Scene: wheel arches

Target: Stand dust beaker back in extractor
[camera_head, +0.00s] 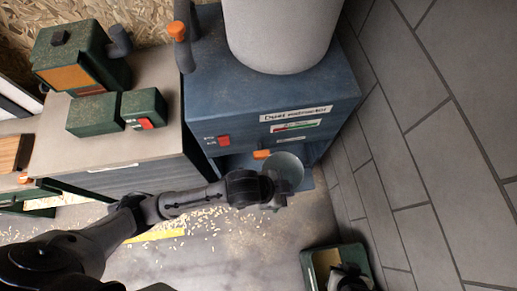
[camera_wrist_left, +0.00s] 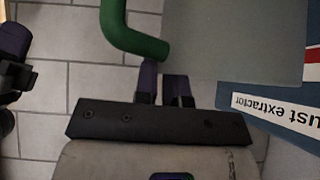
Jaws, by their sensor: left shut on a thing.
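The dust extractor (camera_head: 262,95) is a blue cabinet with a label, a red switch and an open bay low in its front. The dust beaker (camera_head: 287,168) is a grey-green round vessel at the front of that bay; I cannot tell how far inside it is. The beaker (camera_wrist_left: 235,40) and its green handle (camera_wrist_left: 140,38) fill the top of the left wrist view. My left gripper (camera_wrist_left: 164,82) is shut on the beaker's handle; the arm partly hides it in the head view. My right gripper (camera_head: 350,278) is at the lower right, its fingers unclear.
A green bin (camera_head: 322,262) stands on the floor by my right gripper. A bench (camera_head: 100,150) with green machines is at left. A grey tiled wall (camera_head: 405,150) closes the right side. Shavings (camera_head: 205,220) lie on the floor.

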